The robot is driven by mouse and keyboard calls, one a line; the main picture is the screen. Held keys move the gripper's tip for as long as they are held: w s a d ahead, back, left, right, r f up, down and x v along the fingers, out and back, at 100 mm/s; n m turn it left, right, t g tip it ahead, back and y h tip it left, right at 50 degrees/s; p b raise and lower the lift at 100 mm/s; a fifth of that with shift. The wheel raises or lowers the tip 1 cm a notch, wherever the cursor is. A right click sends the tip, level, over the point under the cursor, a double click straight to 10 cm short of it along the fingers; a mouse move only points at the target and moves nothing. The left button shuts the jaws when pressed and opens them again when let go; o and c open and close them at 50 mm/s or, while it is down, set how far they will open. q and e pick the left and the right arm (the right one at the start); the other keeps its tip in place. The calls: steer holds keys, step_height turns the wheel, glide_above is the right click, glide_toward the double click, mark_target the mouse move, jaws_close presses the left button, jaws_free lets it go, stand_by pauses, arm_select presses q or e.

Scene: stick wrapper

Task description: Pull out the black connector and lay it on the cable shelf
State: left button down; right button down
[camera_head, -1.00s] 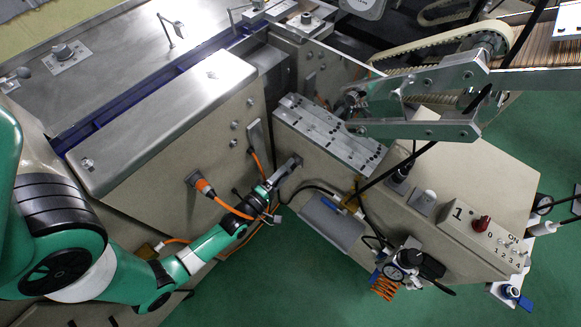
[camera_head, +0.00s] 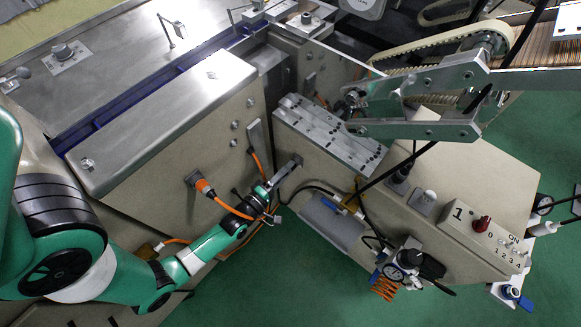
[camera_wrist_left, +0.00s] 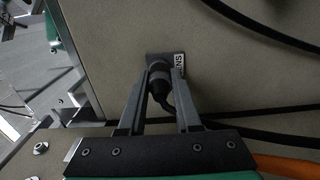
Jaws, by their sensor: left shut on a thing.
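The black connector (camera_wrist_left: 158,82) is at a dark square socket plate (camera_wrist_left: 172,62) with a white label, on the beige machine wall. My left gripper (camera_head: 279,177) is shut on the connector, with one finger on each side of it in the left wrist view (camera_wrist_left: 162,88). The connector looks seated at the plate; I cannot tell how deep. Its dark cable curves down between the fingers. In the head view the gripper mostly hides the connector. The cable shelf, seemingly the grey ledge (camera_head: 328,223) on the machine's lower front, lies right of and below the gripper. My right gripper is not in view.
An orange cable plug (camera_head: 204,187) sits on the wall left of the gripper, its cable running close to my left arm. A black hose (camera_head: 312,188) runs above the ledge.

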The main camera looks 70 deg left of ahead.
arm_select(q)
steer(key=shift+s+d, duration=0.1)
steer(key=shift+s, duration=0.05)
steer(key=shift+v, duration=0.8)
steer(key=p+v, duration=0.1)
steer(key=v, duration=0.3)
stand_by(0.6)
